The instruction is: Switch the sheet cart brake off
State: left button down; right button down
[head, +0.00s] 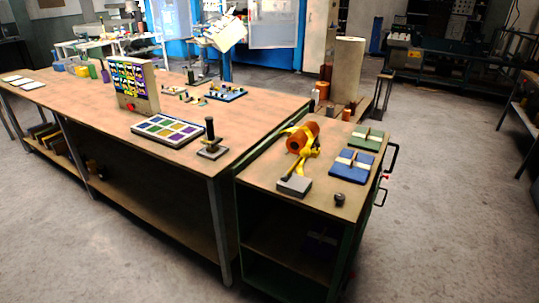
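A wood-topped cabinet with a dark green frame (258,172) stands at the right end of the long bench and has dark handles (396,158) on its right side. I cannot tell for sure whether it is the sheet cart. A small red part (387,177) shows by the handles. I cannot tell which of these is the brake, or its setting. Neither gripper is in view.
The long bench (185,93) holds a colour-patterned panel (132,85), a framed colour chart (168,130) and a black-handled tool (211,148). An orange roll (303,137) and blue (350,174) and green (368,143) pads lie on the cabinet. The floor at right (450,200) is clear.

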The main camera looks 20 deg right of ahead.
aim_at(351, 275)
jog(key=k+l, duration=0.1)
jog(key=l, duration=0.25)
jog(key=k+l, duration=0.15)
jog(key=l, duration=0.15)
jog(key=k+l+z, duration=0.1)
jog(key=l, duration=0.25)
jog(key=k+l, duration=0.15)
jog(key=l, duration=0.2)
jog(key=k+l, duration=0.1)
jog(key=l, duration=0.2)
